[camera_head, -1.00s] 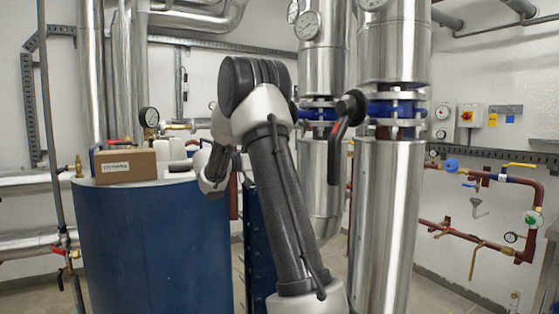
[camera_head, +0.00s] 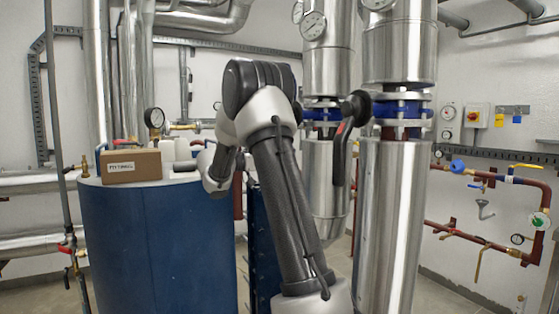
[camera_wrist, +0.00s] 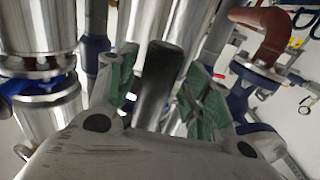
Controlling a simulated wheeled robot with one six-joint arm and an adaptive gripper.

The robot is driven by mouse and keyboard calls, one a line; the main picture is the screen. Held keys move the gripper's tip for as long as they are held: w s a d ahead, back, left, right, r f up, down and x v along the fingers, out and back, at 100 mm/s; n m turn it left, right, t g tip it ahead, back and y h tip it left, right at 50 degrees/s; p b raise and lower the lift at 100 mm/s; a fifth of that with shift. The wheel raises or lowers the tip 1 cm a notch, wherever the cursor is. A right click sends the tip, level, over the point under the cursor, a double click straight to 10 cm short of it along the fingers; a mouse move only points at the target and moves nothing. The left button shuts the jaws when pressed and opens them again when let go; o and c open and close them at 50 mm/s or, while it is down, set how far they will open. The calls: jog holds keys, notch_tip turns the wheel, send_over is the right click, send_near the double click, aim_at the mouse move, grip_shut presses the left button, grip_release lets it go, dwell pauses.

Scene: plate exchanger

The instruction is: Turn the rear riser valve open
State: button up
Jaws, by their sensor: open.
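My gripper (camera_wrist: 158,82) is open in the wrist view, its two green-padded fingers on either side of a dark grey bar (camera_wrist: 160,80) that looks like a valve lever. I cannot tell whether the pads touch it. In the head view my gripper is hidden behind my arm. A blue-flanged valve (camera_head: 322,114) sits on the farther metal riser, and another (camera_head: 402,110) on the nearer one. A black lever (camera_head: 342,150) with a red mark hangs down between these risers. I cannot tell which valve the gripped-around bar belongs to.
A blue tank (camera_head: 150,245) with a cardboard box (camera_head: 131,166) on top stands left of my arm. Brown pipes with small valves (camera_head: 515,175) run along the right wall. A brown elbow pipe (camera_wrist: 270,30) with a blue flange is close to my gripper's right side.

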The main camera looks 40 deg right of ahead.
jog(key=v, duration=1.2)
